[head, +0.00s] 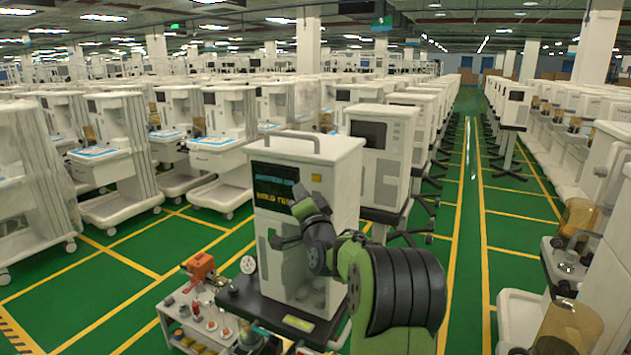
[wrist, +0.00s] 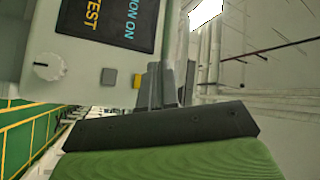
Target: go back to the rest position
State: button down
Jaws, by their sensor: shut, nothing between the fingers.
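My gripper (wrist: 167,84) is shut and empty, its dark fingers pressed together in the wrist view. It is in front of the white machine (head: 330,160), whose dark screen (head: 273,190) shows lit text ending in "TEST". In the wrist view the machine's front appears turned sideways, with a white dial (wrist: 49,67), a grey button (wrist: 109,76) and a yellow button (wrist: 137,81). The fingers appear beside the yellow button; I cannot tell if they touch the machine. In the head view my green and black arm hides part of the machine's right side and the fingertips are hard to make out.
The machine stands on a dark base (head: 258,304). A low white cart (head: 190,327) with an orange device (head: 199,268) and small parts stands left of it. Rows of white carts fill both sides. A green aisle (head: 465,200) with yellow lines is clear at right.

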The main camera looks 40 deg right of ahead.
jog(key=shift+a, duration=0.1)
dwell(0.5)
jog(key=s+a+f+n+g+y, duration=0.1)
jog(key=s+a+n+g+y, duration=0.2)
jog(key=a, duration=0.6)
jog(key=s+a+f+n+g+y, duration=0.1)
jog(key=s+a+f+n+y, duration=0.1)
jog(key=a+n, duration=0.5)
jog(key=s+a+f+n+g+y, duration=0.1)
jog(key=s+a+g+y, duration=0.15)
jog(key=a, duration=0.85)
jog(key=s+a+f+n+g, duration=0.2)
jog(key=s+f, duration=0.1)
jog(key=s, duration=0.5)
jog(key=s+a+f+n+g+y, duration=0.1)
jog(key=s+a+f+n+g, duration=0.1)
jog(key=s, duration=0.6)
jog(key=s+a+f+n+g, duration=0.1)
jog(key=s+f, duration=0.3)
jog(key=s, duration=0.4)
jog(key=shift+s+a+f+n+g, duration=0.2)
jog(key=shift+a+n+g, duration=0.2)
jog(key=shift+a+g, duration=0.35)
jog(key=shift+y, duration=0.25)
